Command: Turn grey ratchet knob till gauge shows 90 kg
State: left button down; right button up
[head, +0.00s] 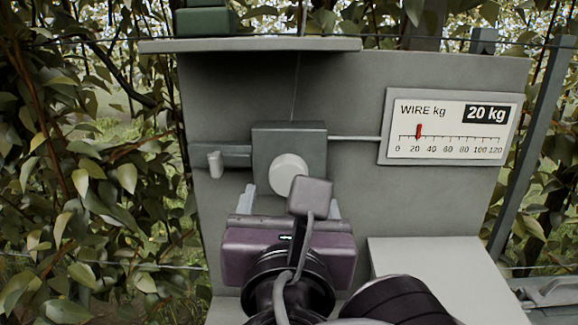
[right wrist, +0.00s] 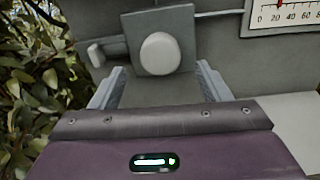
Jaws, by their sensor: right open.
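The grey ratchet knob (head: 289,174) is a pale round knob on a grey square housing (head: 312,140) fixed to the grey panel. In the right wrist view the knob (right wrist: 160,54) sits between and beyond the fingers. The gauge (head: 450,127) at the right reads "WIRE kg", its box shows 20 kg, and its red marker stands at 20. My right gripper (head: 291,202) is open, just below and in front of the knob, its fingers (right wrist: 160,88) apart with nothing between them. It appears clear of the knob. My left gripper is not in view.
A small lever (head: 215,164) sticks out left of the housing. A shelf (head: 250,45) with a green box (head: 205,20) overhangs the panel. A grey block (head: 440,275) juts out at lower right. Leafy branches (head: 85,180) crowd the left side.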

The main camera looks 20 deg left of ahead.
aim_at(289, 182)
jog(key=x, duration=0.3)
jog(key=shift+w+r, duration=0.1)
jog(key=shift+w, duration=0.15)
jog(key=shift+x, duration=1.2)
jog(key=shift+w+a, duration=0.1)
jog(key=shift+w, duration=0.2)
jog(key=c, duration=1)
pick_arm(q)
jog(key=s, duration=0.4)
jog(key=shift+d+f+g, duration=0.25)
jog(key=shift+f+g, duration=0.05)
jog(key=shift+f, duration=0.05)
pick_arm(e)
jog(key=shift+o, duration=0.2)
pick_arm(q)
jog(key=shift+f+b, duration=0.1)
jog(key=shift+b, duration=0.2)
